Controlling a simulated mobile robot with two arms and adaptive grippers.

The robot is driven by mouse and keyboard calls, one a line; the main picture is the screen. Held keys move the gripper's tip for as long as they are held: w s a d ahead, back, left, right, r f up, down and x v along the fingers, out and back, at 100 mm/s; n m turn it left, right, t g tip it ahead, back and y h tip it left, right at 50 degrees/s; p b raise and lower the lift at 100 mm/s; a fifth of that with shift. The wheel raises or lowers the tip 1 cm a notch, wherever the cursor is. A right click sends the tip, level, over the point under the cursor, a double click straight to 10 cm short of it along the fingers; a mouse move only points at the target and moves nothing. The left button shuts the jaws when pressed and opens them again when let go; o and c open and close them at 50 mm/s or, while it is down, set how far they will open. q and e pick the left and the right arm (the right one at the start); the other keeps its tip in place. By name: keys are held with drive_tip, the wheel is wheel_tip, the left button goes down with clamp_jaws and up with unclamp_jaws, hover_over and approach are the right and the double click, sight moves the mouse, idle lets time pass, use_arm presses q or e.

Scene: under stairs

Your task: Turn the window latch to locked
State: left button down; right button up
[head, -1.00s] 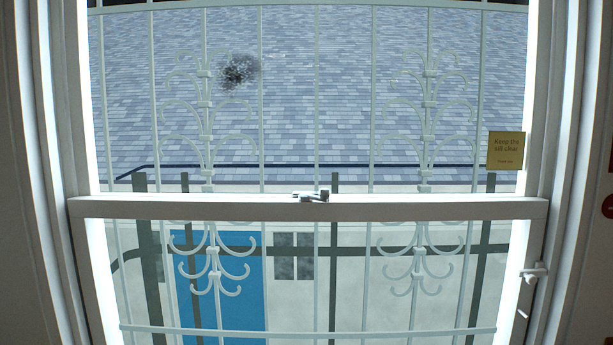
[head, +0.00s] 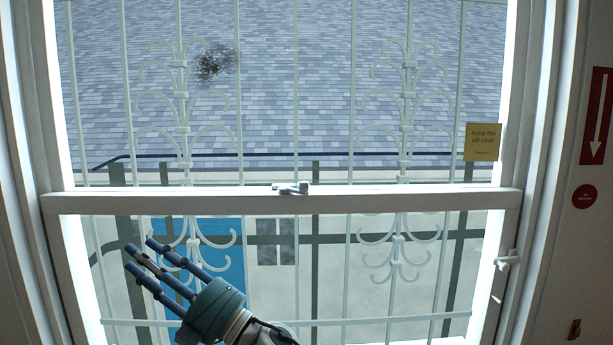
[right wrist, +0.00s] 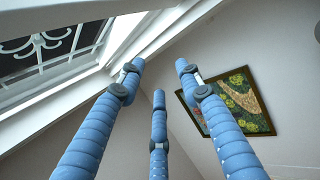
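The window latch (head: 291,188) is a small grey-white piece on top of the white middle rail (head: 400,199) of the sash window, near the rail's centre in the head view. Its lever appears to lie roughly along the rail; I cannot tell its exact setting. My right gripper (head: 138,254) comes up from the bottom in the head view. Its three blue fingers are spread and empty, pointing up and left, below and left of the latch in the picture. The fingers also show in the right wrist view (right wrist: 158,85), with nothing between them. My left gripper is not in view.
A second white handle (head: 508,260) sits on the right window frame. A yellow note (head: 482,142) is at the right of the upper pane. White bars (head: 407,100) stand outside the glass. A red arrow sign (head: 597,115) is on the right wall. A framed picture (right wrist: 226,103) hangs in the wrist view.

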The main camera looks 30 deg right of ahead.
drive_tip(key=s+a+r+n+g+y, duration=0.55)
drive_tip(key=r+n+g, duration=0.4)
drive_tip(key=n, duration=0.35)
drive_tip(key=h+p, duration=0.2)
drive_tip(key=h, duration=1.8)
approach(305, 182)
drive_tip(key=p+x, duration=0.1)
drive_tip(key=x, duration=0.8)
drive_tip(key=shift+r+p, duration=0.1)
drive_tip(key=shift+p, duration=0.3)
drive_tip(key=shift+s, duration=0.1)
drive_tip(key=shift+c, duration=0.5)
